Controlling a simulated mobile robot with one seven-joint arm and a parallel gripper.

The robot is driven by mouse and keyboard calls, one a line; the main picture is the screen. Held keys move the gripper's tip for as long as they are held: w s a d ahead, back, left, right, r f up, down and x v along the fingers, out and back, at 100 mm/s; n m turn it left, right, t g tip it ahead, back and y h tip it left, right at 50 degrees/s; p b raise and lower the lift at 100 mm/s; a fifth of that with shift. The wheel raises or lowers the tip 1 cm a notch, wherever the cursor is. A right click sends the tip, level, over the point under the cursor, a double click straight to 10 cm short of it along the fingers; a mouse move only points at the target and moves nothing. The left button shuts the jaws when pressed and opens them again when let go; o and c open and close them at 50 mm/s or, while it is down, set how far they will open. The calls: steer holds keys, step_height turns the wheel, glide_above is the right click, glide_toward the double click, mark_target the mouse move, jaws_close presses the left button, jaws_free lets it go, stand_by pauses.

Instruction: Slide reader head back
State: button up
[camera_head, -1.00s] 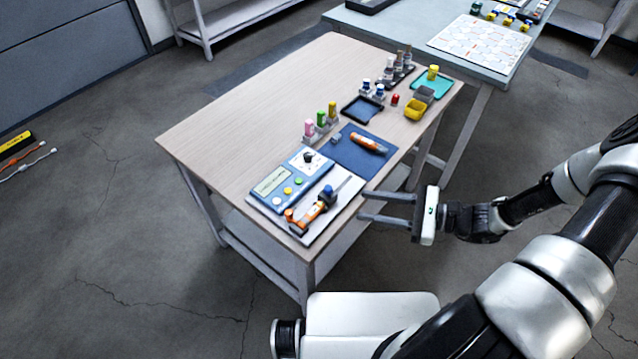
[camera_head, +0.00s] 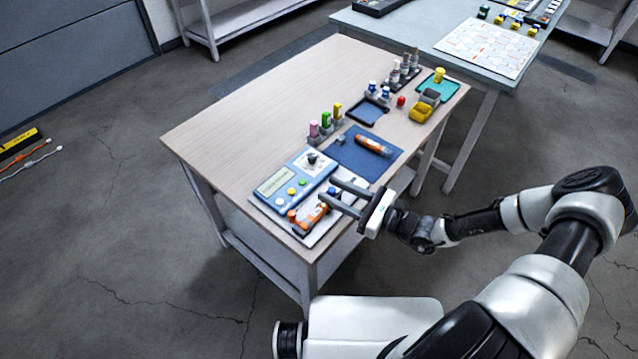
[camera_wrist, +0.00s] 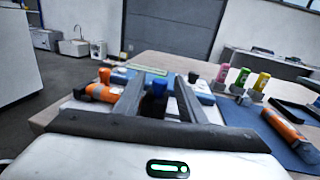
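The reader is an orange and dark device (camera_head: 307,218) on a pale base plate (camera_head: 330,224) at the table's near edge, beside a blue control box (camera_head: 292,183). In the wrist view its orange body (camera_wrist: 101,92) lies left of my fingers. A dark block with a blue top (camera_wrist: 155,98), seemingly the reader head, shows between the fingers. My gripper (camera_head: 326,190) is open, its two fingers reaching over the plate from the right. It also shows in the wrist view (camera_wrist: 160,82). I cannot tell whether a finger touches the head. The fingers hide part of the rail.
A blue mat (camera_head: 350,155) with an orange tool (camera_head: 373,146) lies just behind the plate. Pink, green and yellow vials (camera_head: 325,121) stand in holders farther back. The left tabletop (camera_head: 235,125) is clear.

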mark_target(319, 184)
steer(key=x, duration=0.5)
jaws_close()
